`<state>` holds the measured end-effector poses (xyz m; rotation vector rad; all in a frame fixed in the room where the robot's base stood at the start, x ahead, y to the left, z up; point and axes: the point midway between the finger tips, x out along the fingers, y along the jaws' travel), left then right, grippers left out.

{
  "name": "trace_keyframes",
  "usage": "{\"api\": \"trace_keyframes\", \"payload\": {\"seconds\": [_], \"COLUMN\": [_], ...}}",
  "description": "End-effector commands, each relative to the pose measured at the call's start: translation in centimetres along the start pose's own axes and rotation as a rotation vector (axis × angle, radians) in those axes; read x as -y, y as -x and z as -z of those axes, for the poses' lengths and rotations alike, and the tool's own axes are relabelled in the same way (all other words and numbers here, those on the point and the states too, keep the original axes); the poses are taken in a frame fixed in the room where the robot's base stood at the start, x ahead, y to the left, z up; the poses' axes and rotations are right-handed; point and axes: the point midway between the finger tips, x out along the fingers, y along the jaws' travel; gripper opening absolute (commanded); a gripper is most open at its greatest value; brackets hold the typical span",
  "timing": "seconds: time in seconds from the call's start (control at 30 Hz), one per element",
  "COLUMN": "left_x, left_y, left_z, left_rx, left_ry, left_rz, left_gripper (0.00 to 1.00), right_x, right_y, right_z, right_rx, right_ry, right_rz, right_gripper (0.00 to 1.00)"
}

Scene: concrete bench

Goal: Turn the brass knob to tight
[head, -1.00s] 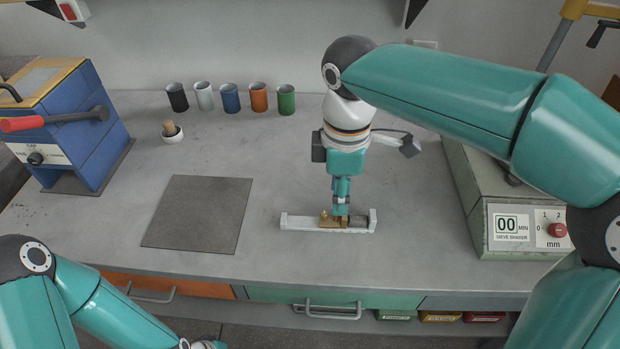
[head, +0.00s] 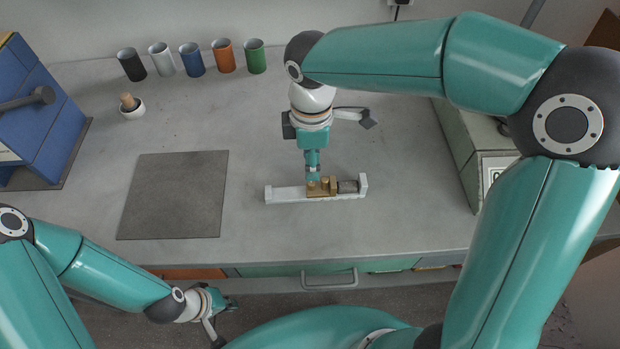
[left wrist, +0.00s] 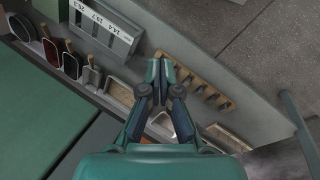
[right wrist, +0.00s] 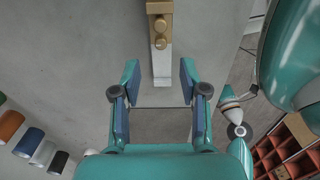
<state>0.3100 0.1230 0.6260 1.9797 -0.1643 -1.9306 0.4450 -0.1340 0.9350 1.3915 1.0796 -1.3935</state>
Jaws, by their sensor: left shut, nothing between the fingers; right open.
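A white rail fixture (head: 285,194) lies on the bench, with a brass block (head: 333,188) and a dark cylinder (head: 347,187) between its raised ends. Two brass knobs show on the block in the right wrist view, one (right wrist: 160,23) nearer the block and one (right wrist: 160,43) nearer my fingers. I cannot read any tight mark. My right gripper (head: 312,174) points down at the left part of the brass. In the right wrist view it (right wrist: 159,75) is open and empty, both knobs beyond its fingertips. My left gripper (head: 228,303) is shut and empty, off the bench's front edge.
A dark mat (head: 175,195) lies left of the fixture. Several coloured cups (head: 192,60) and a small mortar (head: 132,108) stand behind. A blue machine (head: 40,110) is at left, a grey-green sieve shaker (head: 462,145) at right. Bench around the fixture is clear.

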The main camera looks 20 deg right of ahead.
Motion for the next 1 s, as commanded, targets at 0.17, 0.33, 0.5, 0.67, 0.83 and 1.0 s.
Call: {"api": "trace_keyframes", "payload": {"seconds": [0.17,0.33,0.5,0.67,0.83,1.0], "left_x": [0.1,0.1,0.1,0.1,0.1,0.1], "left_y": [-0.2,-0.3,-0.4,-0.4,-0.4,-0.4], "left_z": [0.0,0.0,0.0,0.0,0.0,0.0], "left_rx": [0.0,0.0,0.0,0.0,0.0,0.0], "left_ry": [0.0,0.0,0.0,0.0,0.0,0.0], "left_rz": [0.0,0.0,0.0,0.0,0.0,0.0], "left_gripper": [0.0,0.0,0.0,0.0,0.0,0.0], "right_x": [0.1,0.0,0.0,0.0,0.0,0.0], "right_y": [-3.8,-6.1,-7.1,-7.3,-7.3,-7.2], "right_z": [0.0,0.0,0.0,0.0,0.0,0.0], "right_rx": [0.002,0.0,0.0,0.0,-0.001,-0.001], "right_ry": [0.0,-0.001,0.0,-0.001,-0.001,-0.001], "right_rz": [0.004,0.002,0.0,0.0,0.0,0.0], "right_gripper": [0.44,0.44,0.44,0.44,0.39,0.1]}}
